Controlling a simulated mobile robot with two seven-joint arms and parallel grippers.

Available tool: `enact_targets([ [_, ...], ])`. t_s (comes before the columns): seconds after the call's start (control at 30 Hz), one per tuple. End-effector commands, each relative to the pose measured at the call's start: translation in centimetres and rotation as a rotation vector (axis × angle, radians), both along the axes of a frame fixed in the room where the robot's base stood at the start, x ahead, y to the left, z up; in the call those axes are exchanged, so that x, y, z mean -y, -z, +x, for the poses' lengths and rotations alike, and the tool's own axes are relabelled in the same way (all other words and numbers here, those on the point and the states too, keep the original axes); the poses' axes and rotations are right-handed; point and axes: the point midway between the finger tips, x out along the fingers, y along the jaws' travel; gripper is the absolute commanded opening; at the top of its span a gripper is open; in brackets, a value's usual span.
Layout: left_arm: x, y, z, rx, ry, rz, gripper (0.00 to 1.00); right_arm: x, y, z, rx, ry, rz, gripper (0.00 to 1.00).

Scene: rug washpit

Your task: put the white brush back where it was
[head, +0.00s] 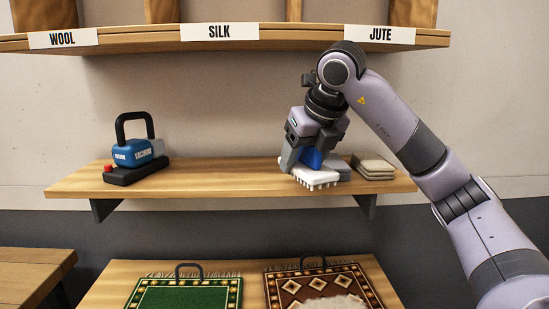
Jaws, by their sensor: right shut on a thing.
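The white brush (318,177) has a pale body with bristles pointing down. My right gripper (307,160) is shut on it, over the front right part of the wooden shelf (225,178). The bristles hang at the shelf's front edge; I cannot tell whether the brush touches the shelf. A blue part (311,158) shows between the fingers, and I cannot tell whether it belongs to the brush. The fingers hide part of the brush. My left gripper is not in view.
A blue and black machine (138,152) stands on the shelf's left. Folded cloths (373,168) lie just right of the brush. The shelf's middle is clear. A green rug (185,294) and a brown patterned rug (322,284) lie below. A labelled upper shelf (275,35) overhangs.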

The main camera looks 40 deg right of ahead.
Motion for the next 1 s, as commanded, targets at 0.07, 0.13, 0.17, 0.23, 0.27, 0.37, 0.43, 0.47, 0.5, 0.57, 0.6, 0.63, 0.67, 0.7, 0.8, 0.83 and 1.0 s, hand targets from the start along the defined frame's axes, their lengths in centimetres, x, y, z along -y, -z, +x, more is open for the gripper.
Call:
enact_targets([
  [0.07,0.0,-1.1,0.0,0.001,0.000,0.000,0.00,0.6,-0.5,1.9,-0.001,0.000,0.002,0.35],
  [0.13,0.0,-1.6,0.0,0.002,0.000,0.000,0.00,1.0,-0.5,3.3,-0.001,0.001,0.003,0.35],
  [0.17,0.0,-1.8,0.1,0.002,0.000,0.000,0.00,1.2,-0.5,4.0,0.001,0.001,0.002,0.35],
  [0.23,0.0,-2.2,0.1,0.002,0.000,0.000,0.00,1.6,-0.5,5.3,0.001,0.001,0.002,0.35],
  [0.27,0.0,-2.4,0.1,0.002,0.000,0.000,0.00,1.8,-0.5,5.9,0.001,0.000,0.002,0.35],
  [0.37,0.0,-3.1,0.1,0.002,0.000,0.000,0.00,2.4,-0.5,7.7,0.000,0.000,0.001,0.35],
  [0.43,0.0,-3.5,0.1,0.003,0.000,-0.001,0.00,2.8,-0.5,8.9,0.002,0.000,0.002,0.35],
  [0.47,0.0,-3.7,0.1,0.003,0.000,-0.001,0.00,2.9,-0.5,9.4,0.001,0.000,0.002,0.35],
  [0.5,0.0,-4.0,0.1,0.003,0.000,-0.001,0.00,3.1,-0.5,10.1,0.001,0.000,0.000,0.35],
  [0.57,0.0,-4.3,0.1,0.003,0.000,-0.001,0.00,3.4,-0.5,10.9,0.001,-0.001,0.001,0.35],
  [0.6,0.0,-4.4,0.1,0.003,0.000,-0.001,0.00,3.5,-0.4,11.4,0.002,-0.001,0.001,0.35],
  [0.63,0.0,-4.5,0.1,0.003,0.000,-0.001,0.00,3.7,-0.4,11.7,0.001,0.000,0.001,0.35],
  [0.67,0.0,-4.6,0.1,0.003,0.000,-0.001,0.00,3.8,-0.4,12.0,0.002,0.000,-0.001,0.35],
  [0.7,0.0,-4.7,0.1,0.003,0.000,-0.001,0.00,3.9,-0.3,12.3,0.002,-0.001,0.000,0.35],
  [0.8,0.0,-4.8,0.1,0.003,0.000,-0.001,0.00,4.1,-0.2,12.7,0.003,-0.001,-0.001,0.35],
  [0.83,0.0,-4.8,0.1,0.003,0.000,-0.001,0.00,4.1,-0.2,12.8,0.002,0.000,-0.002,0.35],
  [1.0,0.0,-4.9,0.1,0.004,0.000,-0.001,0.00,4.1,1.7,12.8,-0.002,-0.002,-0.004,0.35],
])
